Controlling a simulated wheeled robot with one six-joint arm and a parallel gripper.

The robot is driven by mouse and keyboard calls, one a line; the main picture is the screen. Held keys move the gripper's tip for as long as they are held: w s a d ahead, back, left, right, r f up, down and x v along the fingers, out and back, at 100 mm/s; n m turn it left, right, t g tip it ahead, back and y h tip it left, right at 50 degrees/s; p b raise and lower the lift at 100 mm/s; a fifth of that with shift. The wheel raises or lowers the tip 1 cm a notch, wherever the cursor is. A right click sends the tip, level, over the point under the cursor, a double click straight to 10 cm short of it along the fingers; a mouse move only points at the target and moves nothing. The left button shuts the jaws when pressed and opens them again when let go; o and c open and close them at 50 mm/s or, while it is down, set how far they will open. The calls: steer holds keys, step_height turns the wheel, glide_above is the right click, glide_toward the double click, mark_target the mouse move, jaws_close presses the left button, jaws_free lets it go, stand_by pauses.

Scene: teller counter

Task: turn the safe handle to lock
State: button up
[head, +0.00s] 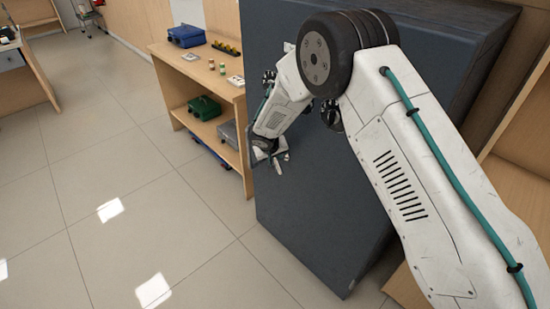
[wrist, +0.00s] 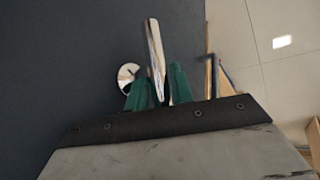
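The dark grey safe (head: 330,220) stands upright in the middle of the head view, and its flat face fills the left of the wrist view (wrist: 60,70). The safe handle (wrist: 154,45) is a shiny metal bar, close to upright in the wrist view. A round metal disc (wrist: 128,76) with a dark slot sits left of it on the face. My gripper (wrist: 160,85) has its two green fingers close together, one on each side of the bar, which fills the gap. In the head view my gripper (head: 272,160) is at the safe face, small and partly hidden by my wrist.
A wooden shelf unit (head: 205,75) stands left of the safe, close to my wrist. It holds a blue case (head: 186,36), a green case (head: 204,108) and small items. Tiled floor (head: 130,200) is clear at left. Wooden furniture (head: 520,140) stands at right.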

jaws_close()
steer(key=shift+w+a+f+n+g+h, duration=0.1)
steer(key=shift+n+g+h, duration=0.05)
steer(key=shift+g+h, duration=0.3)
steer(key=shift+a+n+g+h, duration=0.1)
steer(key=shift+n+g+h, duration=0.05)
steer(key=shift+g+h, duration=0.25)
steer(key=shift+w+f+n+g+h, duration=0.1)
steer(key=shift+f+n+g+h, duration=0.1)
steer(key=shift+g+h, duration=0.4)
steer(key=shift+f+n+g+h, duration=0.1)
steer(key=shift+n+g+h, duration=0.1)
steer(key=shift+g+h, duration=0.35)
steer(key=shift+f+n+g+h, duration=0.15)
steer(key=shift+n+g+h, duration=0.15)
steer(key=shift+g+h, duration=0.65)
steer(key=shift+f+n+g+h, duration=0.1)
steer(key=shift+n+g+h, duration=0.2)
steer(key=shift+g+h, duration=0.5)
steer(key=shift+h, duration=0.35)
